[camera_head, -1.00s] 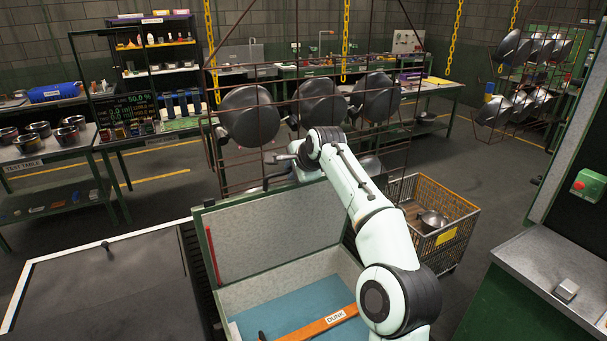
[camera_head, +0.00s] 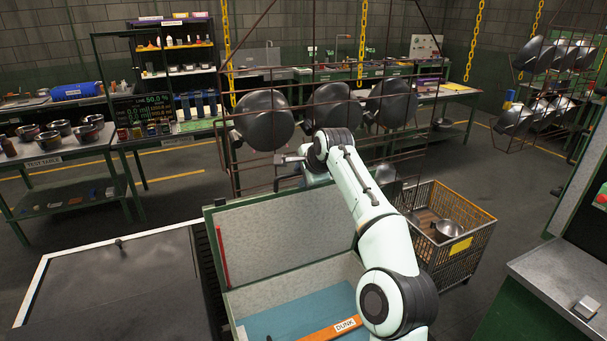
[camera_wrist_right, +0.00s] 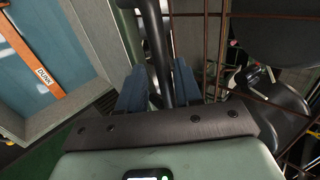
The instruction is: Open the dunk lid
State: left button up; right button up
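The dunk lid (camera_head: 290,230) is a grey panel with a green rim. It stands raised at the back of the dunk tank (camera_head: 233,312), and the blue inside of the tank is exposed. An orange bar labelled DUNK (camera_head: 345,326) crosses the tank; it also shows in the right wrist view (camera_wrist_right: 38,62). My right arm reaches over the tank to the lid's top edge. In the right wrist view my right gripper (camera_wrist_right: 158,90) has its two blue fingers close on either side of a dark handle bar (camera_wrist_right: 156,35). The arm hides part of the lid. My left gripper is not in view.
A hanging wire rack with round dark pans (camera_head: 264,120) is close behind the lid. A wire crate (camera_head: 470,250) holding a pot stands to the right. A dark flat-topped unit (camera_head: 115,285) is at left, and a grey counter (camera_head: 560,275) at right.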

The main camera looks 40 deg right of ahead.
jog(key=shift+s+r, duration=0.1)
jog(key=shift+r, duration=0.1)
jog(key=v, duration=1.3)
